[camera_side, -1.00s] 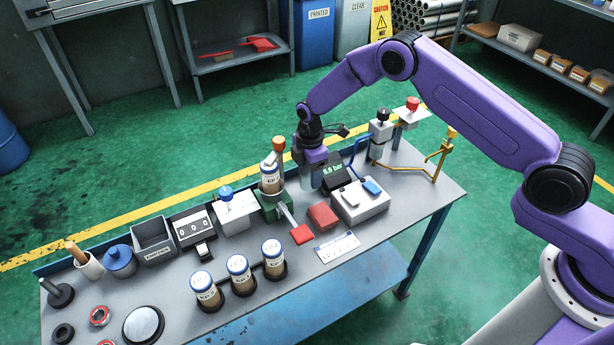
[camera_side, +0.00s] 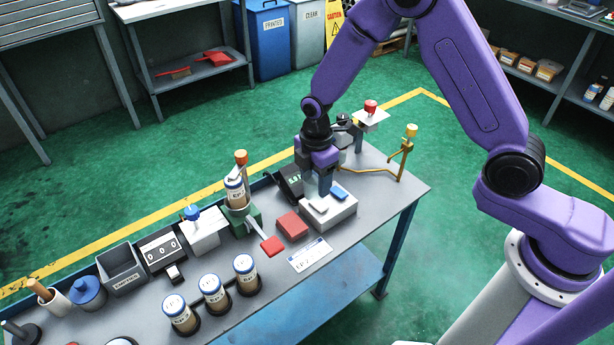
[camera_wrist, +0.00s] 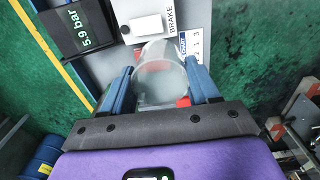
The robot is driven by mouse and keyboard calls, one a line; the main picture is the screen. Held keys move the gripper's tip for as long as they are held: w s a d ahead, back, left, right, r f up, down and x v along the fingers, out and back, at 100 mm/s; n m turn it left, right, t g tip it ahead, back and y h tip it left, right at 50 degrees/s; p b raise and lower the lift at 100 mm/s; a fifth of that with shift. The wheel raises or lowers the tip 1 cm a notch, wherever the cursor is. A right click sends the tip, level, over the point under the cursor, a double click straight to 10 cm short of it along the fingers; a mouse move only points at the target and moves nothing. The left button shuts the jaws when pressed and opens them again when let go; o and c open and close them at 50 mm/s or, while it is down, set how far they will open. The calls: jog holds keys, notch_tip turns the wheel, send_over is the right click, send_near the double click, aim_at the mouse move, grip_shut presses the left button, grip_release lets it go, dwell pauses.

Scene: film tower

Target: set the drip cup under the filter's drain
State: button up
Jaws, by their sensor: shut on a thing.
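My gripper (camera_wrist: 159,80) is shut on a clear, open-looking round cup (camera_wrist: 160,58), with a blue finger on each side of it. In the side view my gripper (camera_side: 325,187) points down over the white box (camera_side: 330,210) with white and blue buttons, and I cannot make out the cup there. The filter unit behind the bench's rear edge is mostly hidden by my gripper and wrist; its drain does not show.
A dark 5.9 bar display (camera_wrist: 83,30) is close to the left of the cup, and also shows in the side view (camera_side: 290,182). A brass pipe stand (camera_side: 404,155) rises at the right. A red block (camera_side: 292,224) and three labelled jars stand left of the white box.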

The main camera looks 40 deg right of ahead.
jog(key=shift+s+d+r, duration=0.2)
jog(key=shift+d, duration=0.05)
jog(key=s+d+r+m, duration=0.3)
jog(key=d+m, duration=0.4)
jog(key=m, duration=0.2)
jog(key=s+d+r+m, duration=0.3)
jog(key=s+d+m, duration=0.1)
jog(key=d+m, duration=0.4)
jog(key=shift+s+r+m, duration=0.2)
jog(key=shift+m, duration=0.3)
jog(key=shift+a, duration=0.1)
